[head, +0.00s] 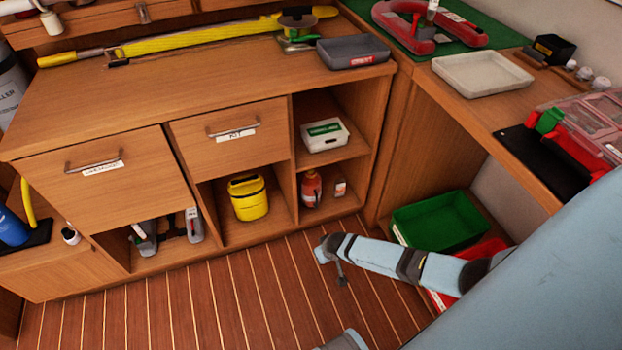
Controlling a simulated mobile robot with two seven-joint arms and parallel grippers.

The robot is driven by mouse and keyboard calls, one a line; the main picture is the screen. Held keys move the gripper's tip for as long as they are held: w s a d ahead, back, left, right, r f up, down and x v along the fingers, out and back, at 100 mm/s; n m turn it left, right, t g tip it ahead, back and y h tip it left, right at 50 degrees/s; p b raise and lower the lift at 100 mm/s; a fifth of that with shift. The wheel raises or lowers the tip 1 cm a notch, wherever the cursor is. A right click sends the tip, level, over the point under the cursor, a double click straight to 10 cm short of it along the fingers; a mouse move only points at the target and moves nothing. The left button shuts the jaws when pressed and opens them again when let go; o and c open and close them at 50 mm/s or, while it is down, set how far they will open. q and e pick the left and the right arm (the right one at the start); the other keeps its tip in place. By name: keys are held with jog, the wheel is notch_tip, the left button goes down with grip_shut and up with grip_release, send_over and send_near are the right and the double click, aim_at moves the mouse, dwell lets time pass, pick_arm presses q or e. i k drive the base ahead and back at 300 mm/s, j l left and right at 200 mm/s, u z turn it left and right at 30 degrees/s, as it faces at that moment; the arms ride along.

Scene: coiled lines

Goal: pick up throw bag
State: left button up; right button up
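No bag is plainly recognisable as the throw bag. An orange-red rounded item (311,188) stands in the lower right cubby of the wooden cabinet and may be it; it is small and shaded. My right arm reaches in from the right over the floor, in front of the cabinet. Its gripper end (331,265) is low and well apart from the orange-red item, with nothing visibly held. The fingers are too small and angled to tell open from shut. My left gripper is not in view.
A yellow container (248,198) stands in the middle cubby, and a white box (325,135) on the shelf above the orange-red item. A green crate (440,221) and a red crate (484,254) are under the right counter. The plank floor (200,300) is clear.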

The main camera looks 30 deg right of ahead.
aim_at(310, 189)
jog(key=i+l, duration=0.95)
